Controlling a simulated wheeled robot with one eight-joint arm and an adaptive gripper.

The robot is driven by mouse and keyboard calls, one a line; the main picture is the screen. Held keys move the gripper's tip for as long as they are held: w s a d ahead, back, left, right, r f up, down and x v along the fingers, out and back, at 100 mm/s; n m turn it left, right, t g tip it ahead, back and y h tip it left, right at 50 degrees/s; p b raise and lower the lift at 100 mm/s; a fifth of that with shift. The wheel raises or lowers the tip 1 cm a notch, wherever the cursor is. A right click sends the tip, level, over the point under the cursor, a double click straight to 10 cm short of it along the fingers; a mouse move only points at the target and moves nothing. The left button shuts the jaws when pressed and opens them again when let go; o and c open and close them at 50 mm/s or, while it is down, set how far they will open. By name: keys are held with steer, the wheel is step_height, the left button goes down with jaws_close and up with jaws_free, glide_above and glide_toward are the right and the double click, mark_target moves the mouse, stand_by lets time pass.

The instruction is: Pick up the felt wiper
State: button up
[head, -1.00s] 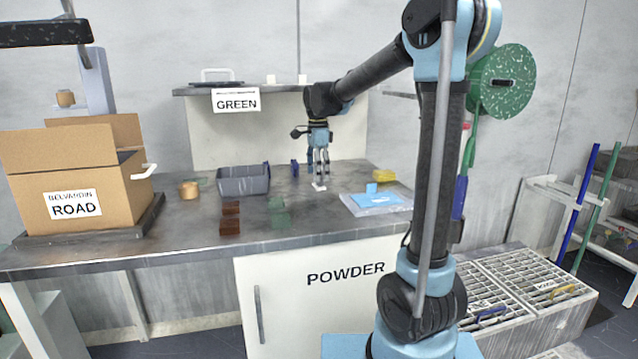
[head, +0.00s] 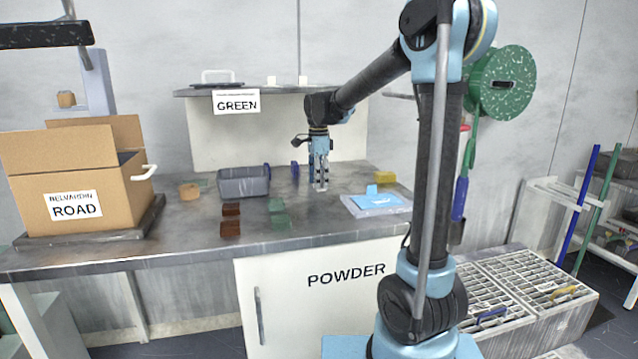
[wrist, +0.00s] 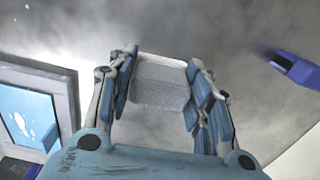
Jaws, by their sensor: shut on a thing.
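The felt wiper is a small whitish block with a textured face; it shows in the wrist view (wrist: 162,82) between the two finger pads. My gripper (wrist: 163,88) is shut on it, with a pad against each side. In the head view my gripper (head: 321,183) points down at the bench top, and its fingers mostly hide the wiper. I cannot tell whether the wiper still touches the bench.
A pale tray with a blue sheet (head: 374,201) lies right of my gripper, with a yellow block (head: 385,177) behind. A grey bin (head: 243,182), brown blocks (head: 230,228) and green blocks (head: 279,214) stand left. A blue item (head: 295,171) is near.

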step_height(320, 180, up, 10)
stand_by(0.6)
